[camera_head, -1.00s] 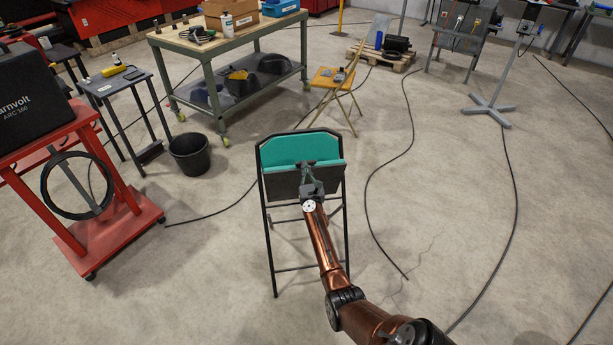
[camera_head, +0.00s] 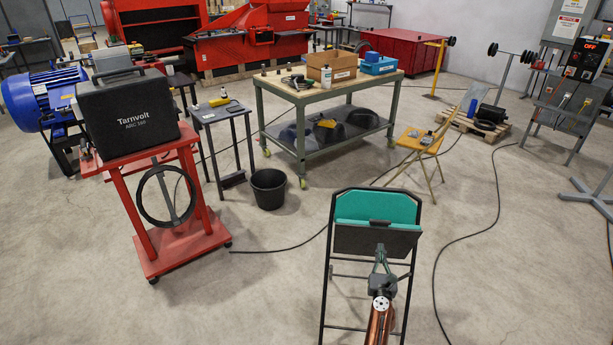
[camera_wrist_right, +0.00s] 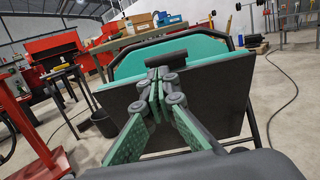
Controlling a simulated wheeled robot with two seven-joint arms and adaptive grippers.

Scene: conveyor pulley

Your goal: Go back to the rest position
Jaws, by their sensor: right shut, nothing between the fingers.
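My right gripper (camera_head: 381,258) is shut and empty at the near side of a black-framed stand (camera_head: 327,262) with a teal top (camera_head: 376,207) and a dark front panel (camera_head: 350,240). In the right wrist view its green-padded fingers (camera_wrist_right: 160,80) meet at the tips, in front of the dark panel (camera_wrist_right: 215,98). I cannot tell whether the fingertips touch the panel. My left gripper is not in view.
A red welder cart (camera_head: 182,252) carrying a black case (camera_head: 128,113) stands at left. A black bucket (camera_head: 269,188) stands near a green-legged workbench (camera_head: 330,100). Cables (camera_head: 470,235) cross the otherwise open floor.

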